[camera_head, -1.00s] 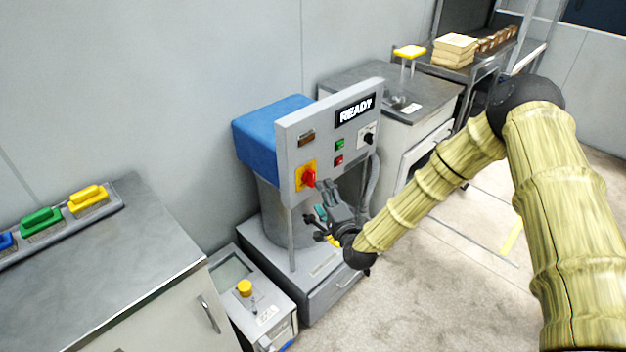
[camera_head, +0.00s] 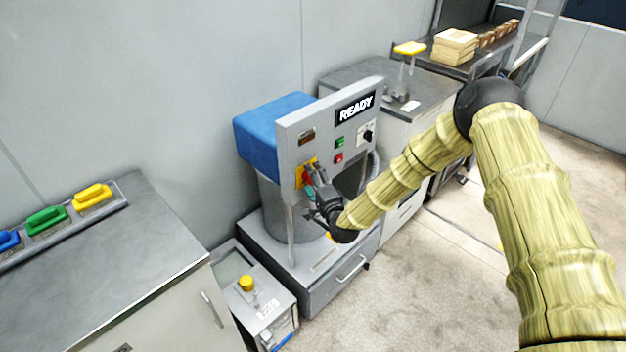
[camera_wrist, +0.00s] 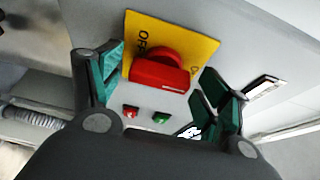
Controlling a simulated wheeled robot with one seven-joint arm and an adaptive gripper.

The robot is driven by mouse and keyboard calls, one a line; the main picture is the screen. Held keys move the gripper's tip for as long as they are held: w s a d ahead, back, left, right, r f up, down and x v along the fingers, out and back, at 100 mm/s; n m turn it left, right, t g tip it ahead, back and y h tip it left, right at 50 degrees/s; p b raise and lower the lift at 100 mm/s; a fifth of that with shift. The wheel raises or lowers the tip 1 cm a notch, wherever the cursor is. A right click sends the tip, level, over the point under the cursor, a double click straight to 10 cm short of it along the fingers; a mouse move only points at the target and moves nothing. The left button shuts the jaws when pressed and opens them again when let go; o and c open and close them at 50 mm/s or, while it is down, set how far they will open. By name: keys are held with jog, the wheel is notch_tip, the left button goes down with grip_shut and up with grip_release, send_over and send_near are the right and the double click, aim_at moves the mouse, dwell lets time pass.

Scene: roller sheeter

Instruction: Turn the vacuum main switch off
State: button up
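The vacuum main switch is a red rotary knob (camera_wrist: 160,72) on a yellow plate (camera_wrist: 190,40) marked OFF on one side. It sits on the grey upright panel (camera_head: 290,135), low on its left. In the head view my gripper (camera_head: 312,172) is in front of the switch and hides much of it. In the wrist view my gripper (camera_wrist: 162,82) is open, with one green-padded finger on each side of the knob and a gap to each. Contact with the knob does not show.
The panel also has a READY display (camera_head: 355,108), a green button (camera_head: 340,141), a red button (camera_head: 339,158) and a black selector (camera_head: 368,136). A box with a yellow knob (camera_head: 246,284) stands below left. A steel-topped cabinet (camera_head: 130,260) is at left.

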jog(key=c, duration=0.8)
jog(key=shift+f+b, duration=0.2)
jog(key=shift+b, duration=0.45)
jog(key=shift+w+d+f+n+y+b, duration=0.1)
jog(key=shift+n+y+b, duration=1.35)
jog(key=shift+n+b, duration=2.2)
jog(key=shift+d+f+n+y+b, duration=0.1)
jog(key=shift+n+y+b, duration=1.3)
jog(key=shift+n+b, duration=2.25)
jog(key=shift+w+f+n+y+b, duration=0.1)
jog(key=shift+n+y+b, duration=1.35)
jog(key=shift+n+b, duration=2.2)
jog(key=shift+r+n+g, duration=0.15)
jog(key=shift+n+g, duration=0.2)
jog(key=shift+g, duration=0.05)
jog(key=o, duration=1)
jog(key=shift+o, duration=0.2)
